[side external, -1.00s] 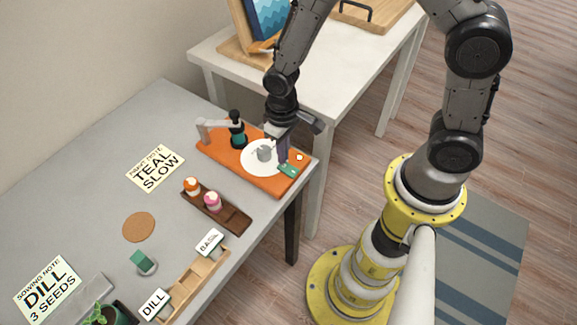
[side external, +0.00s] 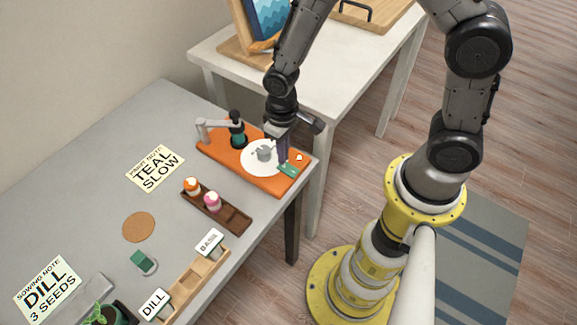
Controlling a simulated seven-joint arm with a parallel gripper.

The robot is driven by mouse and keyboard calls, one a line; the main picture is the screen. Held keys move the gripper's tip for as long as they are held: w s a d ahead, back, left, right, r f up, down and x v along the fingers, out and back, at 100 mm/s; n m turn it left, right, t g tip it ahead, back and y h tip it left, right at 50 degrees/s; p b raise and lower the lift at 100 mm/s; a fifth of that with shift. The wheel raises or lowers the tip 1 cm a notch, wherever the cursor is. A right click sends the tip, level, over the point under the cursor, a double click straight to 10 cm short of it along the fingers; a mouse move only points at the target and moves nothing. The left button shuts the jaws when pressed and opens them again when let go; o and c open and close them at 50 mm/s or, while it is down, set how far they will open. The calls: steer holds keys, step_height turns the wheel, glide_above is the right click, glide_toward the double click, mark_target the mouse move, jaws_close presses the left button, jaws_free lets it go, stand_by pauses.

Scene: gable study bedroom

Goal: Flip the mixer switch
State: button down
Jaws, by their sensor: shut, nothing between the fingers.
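The mixer is an orange base (side external: 222,155) at the far right end of the grey table, with a round white plate (side external: 252,168) on it. A small grey piece (side external: 265,154) sits at the plate's middle. A dark teal bottle-shaped part (side external: 238,138) stands at the plate's back left, beside a grey arm (side external: 205,131). A small green part (side external: 289,170), possibly the switch, lies at the base's right end near a small white and red spot (side external: 299,158). My gripper (side external: 283,163) is shut and empty, pointing down right at the green part; contact and the switch's position cannot be told.
A brown rack (side external: 235,217) holds orange (side external: 191,185) and pink (side external: 213,201) pots in front of the mixer. A "TEAL SLOW" note (side external: 155,168) lies left. A wooden tray (side external: 190,290) with labels is nearer. A white table (side external: 335,75) stands behind.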

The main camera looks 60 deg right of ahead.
steer(key=shift+f, duration=0.95)
stand_by(0.7)
steer(key=shift+r, duration=3.55)
